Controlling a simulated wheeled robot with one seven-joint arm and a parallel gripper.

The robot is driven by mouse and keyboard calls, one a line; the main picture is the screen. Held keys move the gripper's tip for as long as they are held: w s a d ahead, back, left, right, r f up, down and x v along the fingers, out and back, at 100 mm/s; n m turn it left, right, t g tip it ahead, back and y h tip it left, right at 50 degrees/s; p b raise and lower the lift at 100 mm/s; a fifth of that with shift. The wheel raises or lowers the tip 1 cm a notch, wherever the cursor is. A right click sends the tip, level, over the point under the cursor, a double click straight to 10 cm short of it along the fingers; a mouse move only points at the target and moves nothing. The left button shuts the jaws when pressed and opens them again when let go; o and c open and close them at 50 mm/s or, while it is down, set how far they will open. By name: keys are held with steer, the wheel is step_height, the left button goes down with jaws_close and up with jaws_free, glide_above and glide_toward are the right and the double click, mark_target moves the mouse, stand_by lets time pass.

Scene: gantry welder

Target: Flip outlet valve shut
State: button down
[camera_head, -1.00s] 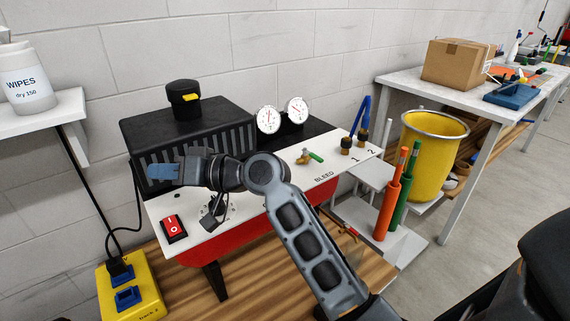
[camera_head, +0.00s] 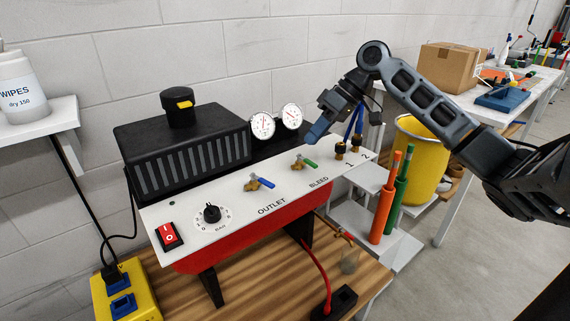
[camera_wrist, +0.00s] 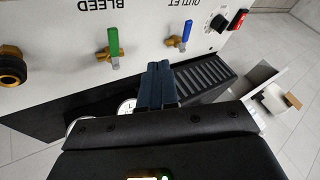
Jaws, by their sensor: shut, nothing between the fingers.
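The outlet valve (camera_head: 260,183) is a small brass valve with a blue lever, on the white panel above the word OUTLET. Its lever points to the right along the panel. In the wrist view the outlet valve (camera_wrist: 178,40) shows upside down, with its blue lever apart from my fingers. My gripper (camera_head: 317,132) is raised over the right part of the panel, above and right of the green-handled bleed valve (camera_head: 304,162). In the wrist view my gripper (camera_wrist: 158,66) has its blue fingertips together, holding nothing.
The panel also carries a red power switch (camera_head: 169,236) and a black dial (camera_head: 212,213). Two gauges (camera_head: 263,126) and a black ribbed housing (camera_head: 190,155) stand behind it. Blue-hosed fittings (camera_head: 356,146) sit right of the bleed valve. Space above the panel's left half is clear.

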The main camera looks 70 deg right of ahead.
mark_target(267, 181)
steer(key=p+x, duration=0.1)
steer(key=x, duration=0.8)
steer(key=shift+w+a+f, duration=0.1)
steer(key=shift+w+f, duration=0.05)
steer(key=shift+f, duration=0.15)
steer(key=shift+w+a+p, duration=0.15)
steer(key=shift+w+a, duration=0.05)
steer(key=shift+a, duration=0.4)
steer(key=shift+w+a+p, duration=0.15)
steer(key=shift+w+a, duration=0.05)
steer(key=shift+a, duration=0.35)
steer(key=shift+w+a+f, duration=0.1)
steer(key=shift+w+a, duration=0.15)
steer(key=shift+a, duration=0.5)
steer(key=shift+w+a+m+h+p, duration=0.15)
steer(key=shift+a+m+h+p, duration=0.4)
steer(key=shift+a, duration=0.65)
steer(key=shift+a+y, duration=0.2)
steer(key=shift+y, duration=0.05)
steer(key=shift+w+d, duration=0.1)
steer(key=shift+d, duration=0.05)
steer(key=shift+w+d+b, duration=0.2)
steer(key=shift+d+b, duration=0.1)
steer(key=shift+d, duration=0.4)
